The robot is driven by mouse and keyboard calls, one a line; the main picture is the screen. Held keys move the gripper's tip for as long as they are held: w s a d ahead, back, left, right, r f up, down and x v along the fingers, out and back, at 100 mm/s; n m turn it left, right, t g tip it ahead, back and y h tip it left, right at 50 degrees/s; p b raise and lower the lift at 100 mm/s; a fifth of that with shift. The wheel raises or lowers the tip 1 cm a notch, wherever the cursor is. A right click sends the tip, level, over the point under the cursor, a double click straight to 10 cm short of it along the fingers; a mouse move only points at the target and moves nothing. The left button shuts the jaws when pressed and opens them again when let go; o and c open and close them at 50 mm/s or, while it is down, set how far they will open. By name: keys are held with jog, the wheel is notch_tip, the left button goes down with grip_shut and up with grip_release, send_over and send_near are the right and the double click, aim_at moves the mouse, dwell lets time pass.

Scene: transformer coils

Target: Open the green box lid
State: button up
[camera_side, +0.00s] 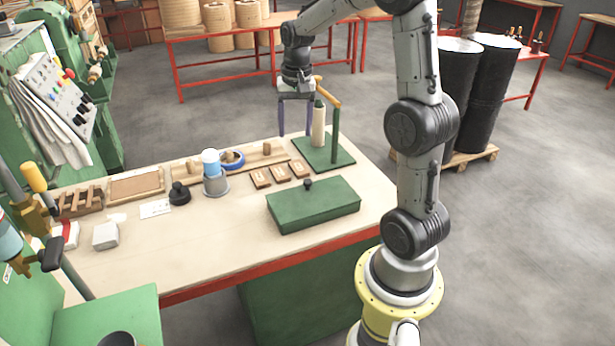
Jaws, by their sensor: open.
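The green box (318,210) sits on the workbench, near its front right edge. Its flat green lid (325,194) is on it and looks shut, with a small dark knob (308,184) on top. My gripper (296,133) points down with its two long fingers apart and nothing between them. It is in the air behind the box in this view, close to the left of the green stand, and apart from the lid.
A green stand (346,158) with a post, an orange-yellow arm and a pale cylinder (319,128) is beside my gripper. Small wooden blocks (280,173), a blue ring (232,160), a blue-white spool (211,164) and a black knobbed piece (179,193) lie left of it. The bench front (190,262) is clear.

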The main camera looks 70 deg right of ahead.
aim_at(308, 181)
jog(key=shift+m+g+y, duration=0.3)
jog(key=shift+m+g, duration=0.1)
jog(key=shift+m, duration=0.2)
jog(key=d+f, duration=0.1)
jog(key=f, duration=0.4)
jog(key=s+d+f, duration=0.1)
jog(key=f, duration=0.5)
jog(key=s+d+f, duration=0.1)
jog(key=f, duration=0.5)
jog(key=shift+d, duration=0.1)
grip_shut()
dwell(0.4)
